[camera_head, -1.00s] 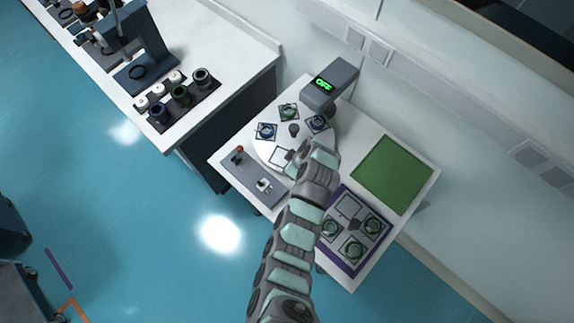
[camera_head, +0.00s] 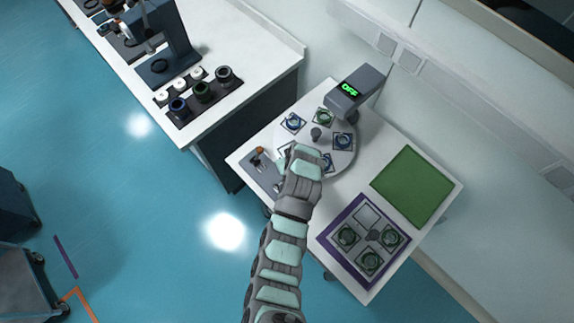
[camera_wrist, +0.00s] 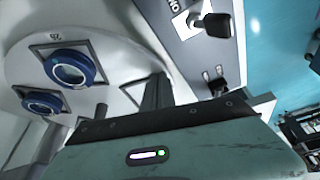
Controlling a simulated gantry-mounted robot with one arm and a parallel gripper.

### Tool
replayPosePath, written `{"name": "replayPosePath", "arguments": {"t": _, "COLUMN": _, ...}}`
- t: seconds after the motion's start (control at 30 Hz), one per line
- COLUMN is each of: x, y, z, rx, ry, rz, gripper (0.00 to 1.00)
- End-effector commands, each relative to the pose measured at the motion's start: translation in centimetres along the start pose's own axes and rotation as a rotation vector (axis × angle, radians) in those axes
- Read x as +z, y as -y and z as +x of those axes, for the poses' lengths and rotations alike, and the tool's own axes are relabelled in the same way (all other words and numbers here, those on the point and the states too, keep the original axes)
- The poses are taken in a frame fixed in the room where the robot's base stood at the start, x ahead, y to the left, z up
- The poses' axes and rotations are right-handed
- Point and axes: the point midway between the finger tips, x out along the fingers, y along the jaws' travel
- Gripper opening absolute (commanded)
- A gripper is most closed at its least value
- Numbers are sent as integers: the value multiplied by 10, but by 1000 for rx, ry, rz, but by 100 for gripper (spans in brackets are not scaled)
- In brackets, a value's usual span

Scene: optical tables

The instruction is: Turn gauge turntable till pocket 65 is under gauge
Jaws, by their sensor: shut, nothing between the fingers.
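The round white turntable (camera_head: 331,128) stands on the white table, with a grey centre knob (camera_head: 316,134). The gauge (camera_head: 361,84) overhangs its far right edge, and its green display reads OFF. Blue rings (camera_head: 293,122) and a green ring (camera_head: 323,117) sit in square pockets around the disc. The green one is the nearest to the gauge head. My gripper (camera_head: 303,152) is shut and empty at the disc's near left side, partly hiding a pocket. The wrist view shows two blue rings (camera_wrist: 70,67) close by.
A grey panel (camera_head: 253,176) with an orange-topped lever and a switch lies left of the disc. A purple-edged tray (camera_head: 322,238) with green rings and a green mat (camera_head: 412,185) lie to the right. A bench with several cylinders (camera_head: 202,92) stands at upper left.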

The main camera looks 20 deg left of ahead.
Motion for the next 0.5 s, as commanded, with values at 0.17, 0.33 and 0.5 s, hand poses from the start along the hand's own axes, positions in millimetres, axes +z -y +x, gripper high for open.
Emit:
{"name": "replayPosePath", "arguments": {"t": 0.17, "x": -9, "y": 0, "z": 5, "rx": 10, "ry": -1, "rz": 22, "gripper": 0}}
{"name": "replayPosePath", "arguments": {"t": 0.33, "x": -17, "y": 0, "z": 8, "rx": 11, "ry": -1, "rz": 25, "gripper": 0}}
{"name": "replayPosePath", "arguments": {"t": 0.5, "x": -24, "y": 2, "z": 11, "rx": 10, "ry": 0, "rz": 25, "gripper": 0}}
